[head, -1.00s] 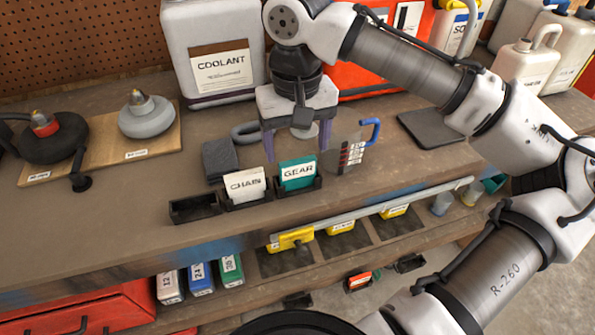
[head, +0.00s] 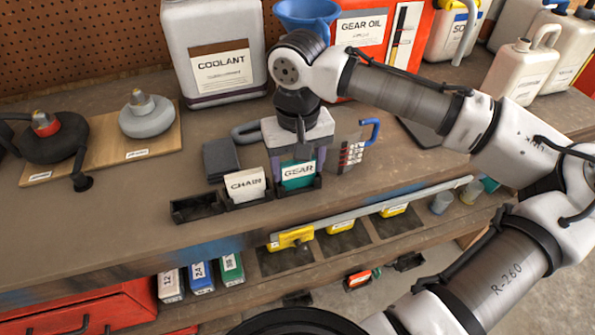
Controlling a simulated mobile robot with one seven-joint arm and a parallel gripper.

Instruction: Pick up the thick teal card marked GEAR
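The teal card marked GEAR (head: 298,172) stands upright in the right-hand black holder (head: 298,192) on the bench. My gripper (head: 298,170) has come down over it, with one purple-grey finger at each side edge of the card. The fingers are spread about as wide as the card. I cannot tell whether they touch its edges. The lower ends of the fingers are partly lost against the holder. A white card marked CHAIN (head: 246,186) stands in the holder just to the left.
An empty black holder (head: 196,207) is left of the CHAIN card. A dark block (head: 220,159) lies behind it. A blue-handled jug-like item (head: 352,152) stands close right of my gripper. A coolant jug (head: 215,50) and a blue funnel (head: 306,14) stand behind.

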